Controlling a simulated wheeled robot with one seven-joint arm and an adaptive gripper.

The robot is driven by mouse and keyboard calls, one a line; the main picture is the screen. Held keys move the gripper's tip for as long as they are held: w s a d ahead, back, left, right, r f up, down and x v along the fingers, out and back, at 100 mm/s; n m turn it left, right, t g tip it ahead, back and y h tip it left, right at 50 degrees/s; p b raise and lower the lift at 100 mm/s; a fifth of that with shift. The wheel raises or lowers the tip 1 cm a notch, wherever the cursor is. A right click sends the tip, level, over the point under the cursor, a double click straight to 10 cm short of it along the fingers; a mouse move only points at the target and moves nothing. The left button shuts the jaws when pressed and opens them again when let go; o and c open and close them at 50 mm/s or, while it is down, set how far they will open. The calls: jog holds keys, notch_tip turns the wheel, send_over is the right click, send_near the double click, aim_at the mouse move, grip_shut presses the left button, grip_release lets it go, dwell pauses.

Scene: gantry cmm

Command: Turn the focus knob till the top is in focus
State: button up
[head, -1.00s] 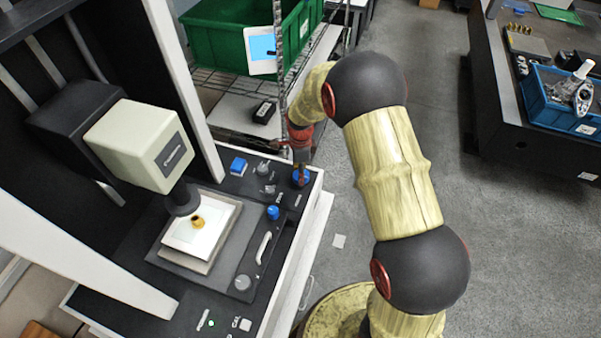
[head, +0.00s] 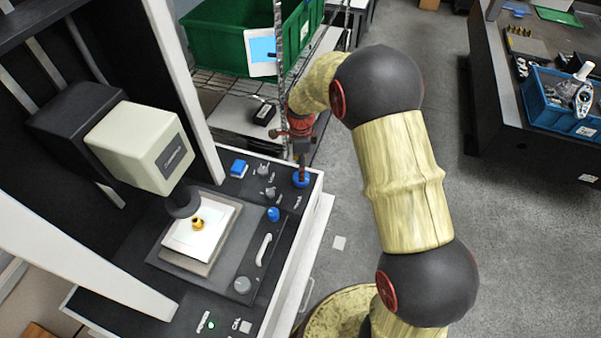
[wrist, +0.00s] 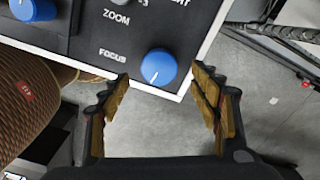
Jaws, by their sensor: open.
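The blue focus knob (wrist: 159,67), labelled FOCUS, sits near the edge of the dark control panel. Its white mark points toward the lower left in the wrist view. In the head view the knob (head: 301,180) is at the panel's right corner. My gripper (wrist: 160,76) is open, with its fingertips to either side of the knob's near side and gaps showing between. In the head view my gripper (head: 303,158) points down over the knob. A small brass part (head: 198,223) is on the stage plate below the lens (head: 182,201). I cannot tell its focus.
A zoom knob (wrist: 118,3) is beside the focus knob.

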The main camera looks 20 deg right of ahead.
notch_tip(320, 180, up, 7)
dwell(0.3)
jog(key=shift+f, duration=0.1)
dwell(0.4)
jog(key=s+r+n+t+b, duration=0.2)
jog(key=s+n, duration=0.4)
jog(key=s, duration=0.4)
jog(key=s+r+n+t+b, duration=0.1)
jog(key=s+r+n+b, duration=0.3)
jog(key=s, duration=0.6)
jog(key=s+r+n+t+b, duration=0.2)
jog(key=s+r+n, duration=0.4)
jog(key=s+n, duration=0.3)
jog(key=shift+s+r+n+t+b, duration=0.3)
jog(key=shift+s+n+b, duration=0.1)
jog(key=shift+n+b, duration=0.4)
jog(key=shift+c, duration=0.2)
